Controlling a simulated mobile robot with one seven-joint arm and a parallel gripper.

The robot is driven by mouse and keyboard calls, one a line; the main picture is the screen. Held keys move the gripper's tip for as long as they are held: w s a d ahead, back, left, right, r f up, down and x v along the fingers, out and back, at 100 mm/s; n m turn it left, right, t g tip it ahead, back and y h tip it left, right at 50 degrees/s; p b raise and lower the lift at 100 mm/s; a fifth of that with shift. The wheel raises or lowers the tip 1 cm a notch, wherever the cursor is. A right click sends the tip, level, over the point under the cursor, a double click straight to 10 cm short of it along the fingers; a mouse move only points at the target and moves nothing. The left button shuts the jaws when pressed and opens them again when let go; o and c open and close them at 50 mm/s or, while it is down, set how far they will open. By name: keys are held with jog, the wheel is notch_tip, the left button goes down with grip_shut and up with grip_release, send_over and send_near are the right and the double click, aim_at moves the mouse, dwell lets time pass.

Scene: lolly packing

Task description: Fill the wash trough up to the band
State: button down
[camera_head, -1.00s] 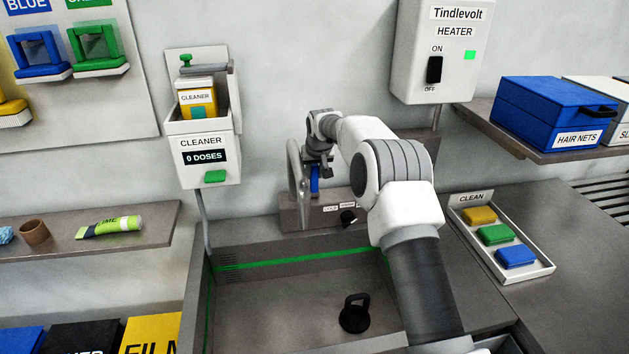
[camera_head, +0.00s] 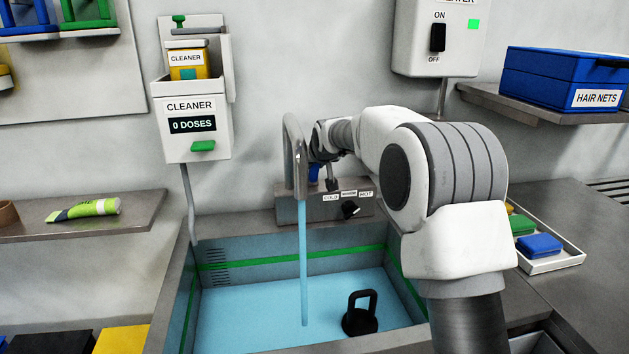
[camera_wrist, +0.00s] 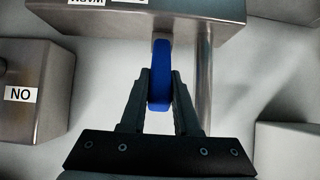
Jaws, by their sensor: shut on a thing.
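The wash trough (camera_head: 187,285) has a green band (camera_head: 320,254) around its inner walls. Pale blue water (camera_head: 245,310) covers its floor, with the surface below the band. A stream of water (camera_head: 303,265) falls from the grey spout (camera_head: 299,160) into it. A black plug with a ring handle (camera_head: 360,315) is in the trough. My gripper (camera_wrist: 160,95) is shut on the blue tap lever (camera_wrist: 160,75) in the wrist view. In the head view the lever (camera_head: 314,172) is mostly hidden behind my wrist.
A cleaner dispenser (camera_head: 193,120) reading 0 DOSES hangs at the left. The heater (camera_head: 420,50) is on the wall above, with a green light. A tray (camera_head: 555,263) with coloured blocks is on the right counter. A shelf (camera_head: 140,210) holds a green tube.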

jog(key=shift+s+d+f+t+b, duration=0.1)
jog(key=shift+s+f+t+b, duration=0.65)
jog(key=shift+b, duration=2.35)
jog(key=shift+w+r+t+b, duration=0.15)
jog(key=shift+t+b, duration=0.1)
jog(key=shift+b, duration=0.15)
jog(key=shift+t+y+b, duration=0.3)
jog(key=shift+b, duration=0.55)
jog(key=c, duration=0.6)
grip_release()
jog(key=shift+c, duration=0.2)
jog(key=shift+s+d+r, duration=0.1)
jog(key=shift+s, duration=0.1)
jog(key=p+v, duration=0.2)
jog(key=v, duration=1.5)
jog(key=shift+s+r, duration=0.1)
